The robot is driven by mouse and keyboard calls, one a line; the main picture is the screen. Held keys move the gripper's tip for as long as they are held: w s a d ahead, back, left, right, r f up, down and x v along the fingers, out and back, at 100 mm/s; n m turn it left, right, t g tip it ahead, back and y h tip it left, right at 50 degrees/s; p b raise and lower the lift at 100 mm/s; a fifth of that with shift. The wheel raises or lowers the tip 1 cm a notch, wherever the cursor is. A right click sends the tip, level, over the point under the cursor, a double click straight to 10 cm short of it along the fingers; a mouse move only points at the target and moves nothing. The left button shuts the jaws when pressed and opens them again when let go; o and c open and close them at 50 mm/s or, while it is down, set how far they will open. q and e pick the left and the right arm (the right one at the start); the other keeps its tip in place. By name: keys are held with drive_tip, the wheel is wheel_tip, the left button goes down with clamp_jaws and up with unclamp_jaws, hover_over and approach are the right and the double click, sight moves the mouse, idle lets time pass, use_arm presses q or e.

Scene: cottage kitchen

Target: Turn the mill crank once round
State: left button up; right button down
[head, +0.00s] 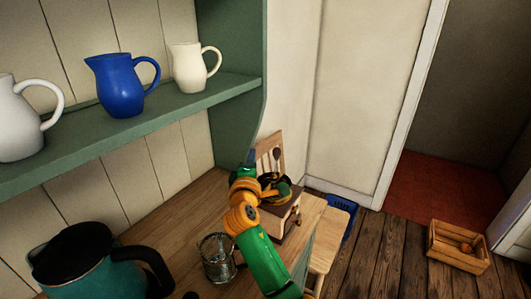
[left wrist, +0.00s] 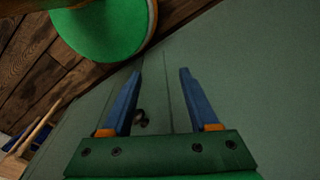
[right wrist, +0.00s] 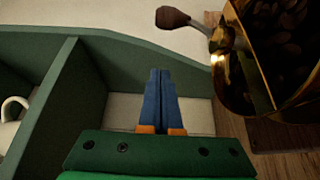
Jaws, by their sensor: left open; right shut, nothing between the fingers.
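The mill shows in the head view as a small wooden box (head: 285,226) with a drawer knob, at the counter's far end, partly behind my right arm. In the right wrist view its brass bowl (right wrist: 236,75) with dark beans is at the right. The crank's dark wooden knob (right wrist: 172,17) sticks out left of the bowl at the top. My right gripper (right wrist: 160,72) is shut and empty, apart from the knob and left of the bowl in that view. In the head view its fingers are hard to make out. My left gripper (left wrist: 160,70) is open and empty before a green cabinet front.
A glass jar (head: 217,257) and a teal kettle (head: 88,262) stand on the wooden counter near my right arm. A green shelf (head: 150,125) above holds a blue jug (head: 120,84) and white jugs. A wooden crate (head: 458,247) sits on the floor at right.

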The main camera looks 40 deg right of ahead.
drive_tip(key=d+p, duration=0.1)
drive_tip(key=d, duration=0.1)
drive_tip(key=d+p, duration=0.1)
drive_tip(key=shift+s+d+r+p, duration=0.15)
drive_tip(key=shift+s+d+p, duration=0.1)
drive_tip(key=shift+s+p, duration=0.1)
drive_tip(key=shift+s+d, duration=0.15)
drive_tip(key=shift+s, duration=0.4)
drive_tip(key=shift+w, duration=0.1)
drive_tip(key=shift+f, duration=0.2)
drive_tip(key=shift+d+m+g+h+b, duration=0.15)
drive_tip(key=shift+m+g+h+b, duration=0.25)
drive_tip(key=shift+g+b, duration=0.1)
drive_tip(key=shift+d+b, duration=0.15)
drive_tip(key=shift+b, duration=0.2)
